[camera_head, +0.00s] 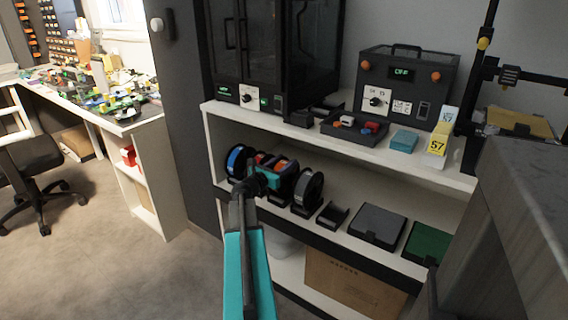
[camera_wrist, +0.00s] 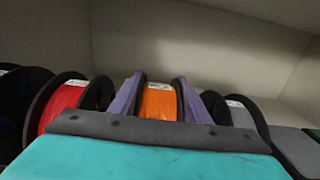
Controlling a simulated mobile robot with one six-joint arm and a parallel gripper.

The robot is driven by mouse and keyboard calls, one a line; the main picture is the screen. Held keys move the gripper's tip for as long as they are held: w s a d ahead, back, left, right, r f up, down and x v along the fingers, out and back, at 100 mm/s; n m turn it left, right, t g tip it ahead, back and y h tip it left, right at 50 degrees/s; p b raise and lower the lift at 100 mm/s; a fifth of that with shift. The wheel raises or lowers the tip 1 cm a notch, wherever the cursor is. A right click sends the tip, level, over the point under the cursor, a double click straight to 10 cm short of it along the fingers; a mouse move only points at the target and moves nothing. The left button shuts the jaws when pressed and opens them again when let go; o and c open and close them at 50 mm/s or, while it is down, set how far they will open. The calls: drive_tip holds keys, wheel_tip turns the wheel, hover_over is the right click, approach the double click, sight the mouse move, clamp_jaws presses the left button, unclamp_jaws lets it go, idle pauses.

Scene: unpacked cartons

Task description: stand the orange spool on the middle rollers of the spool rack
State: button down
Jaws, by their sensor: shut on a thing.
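In the wrist view the orange spool (camera_wrist: 160,101) is between the two purple fingers of my gripper (camera_wrist: 160,95), which is shut on it. In the head view only a little of the orange spool (camera_head: 281,164) shows beyond my teal gripper (camera_head: 283,178). It is upright, between a red spool (camera_wrist: 66,104) on the left and a grey spool (camera_wrist: 240,115) on the right. The spool rack is mostly hidden behind my arm and the spools. I cannot tell whether the orange spool touches the rollers.
A blue spool (camera_head: 238,160) stands at the left end of the row. An empty black cradle (camera_head: 333,214), a dark grey box (camera_head: 377,225) and a green box (camera_head: 425,242) lie to the right on the same shelf. The upper shelf (camera_head: 340,148) hangs above the row.

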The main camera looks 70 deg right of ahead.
drive_tip(key=shift+f, duration=0.35)
drive_tip(key=c, duration=0.9)
unclamp_jaws()
drive_tip(key=shift+a, duration=0.15)
drive_tip(key=v, duration=1.3)
drive_tip(key=shift+a+p, duration=0.25)
drive_tip(key=shift+p, duration=0.1)
drive_tip(key=shift+w, duration=0.1)
